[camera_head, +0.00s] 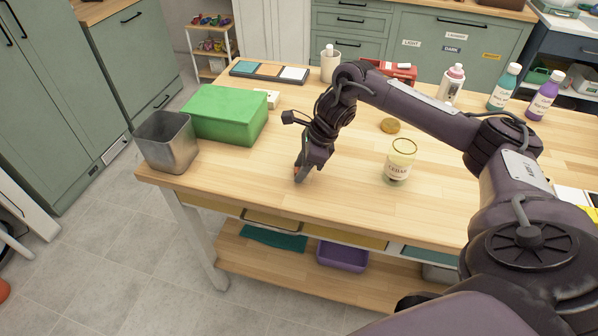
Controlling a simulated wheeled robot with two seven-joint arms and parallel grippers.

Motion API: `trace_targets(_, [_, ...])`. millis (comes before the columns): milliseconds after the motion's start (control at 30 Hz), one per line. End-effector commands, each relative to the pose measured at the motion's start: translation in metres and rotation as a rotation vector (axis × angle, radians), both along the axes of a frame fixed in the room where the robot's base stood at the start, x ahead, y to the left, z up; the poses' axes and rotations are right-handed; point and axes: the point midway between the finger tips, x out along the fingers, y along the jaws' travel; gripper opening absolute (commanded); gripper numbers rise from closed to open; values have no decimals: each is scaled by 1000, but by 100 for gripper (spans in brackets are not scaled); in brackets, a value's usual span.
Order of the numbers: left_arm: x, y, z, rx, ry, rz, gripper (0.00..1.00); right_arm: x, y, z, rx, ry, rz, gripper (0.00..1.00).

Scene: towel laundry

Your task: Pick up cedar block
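My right gripper (301,174) points down at the wooden table, left of the middle, its tips at or just above the top. A small orange-brown patch (297,170) shows at its fingertips; it may be the cedar block, but it is too small and covered to be sure. Whether the fingers are open or shut on it cannot be told. No other cedar block is clearly visible. A glass jar (400,160) with a pale label stands right of the gripper. A round tan disc (390,126), perhaps its lid, lies behind the jar. My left gripper is not in view.
A green box (225,114) and a grey metal bin (167,143) stand left of the gripper. A tray of coloured swatches (269,72), a pale cup (330,66) and several bottles (504,87) stand behind. Table space (335,195) between gripper and front edge is clear.

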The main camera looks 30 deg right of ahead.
Motion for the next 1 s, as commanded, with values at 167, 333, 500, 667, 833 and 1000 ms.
trace_targets(167, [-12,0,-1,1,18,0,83,0,0,0,0,0,0,13])
trace_targets(333, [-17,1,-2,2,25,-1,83,0,0,1,0,0,0,0])
trace_targets(500, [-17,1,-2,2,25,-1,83,0,0,1,0,0,0,0])
trace_targets(667, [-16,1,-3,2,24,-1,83,1,0,4,0,-2,1,0])
trace_targets(833, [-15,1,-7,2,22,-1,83,1,0,20,1,-5,2,0])
trace_targets(1000, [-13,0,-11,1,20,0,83,2,0,58,0,-9,1,0])
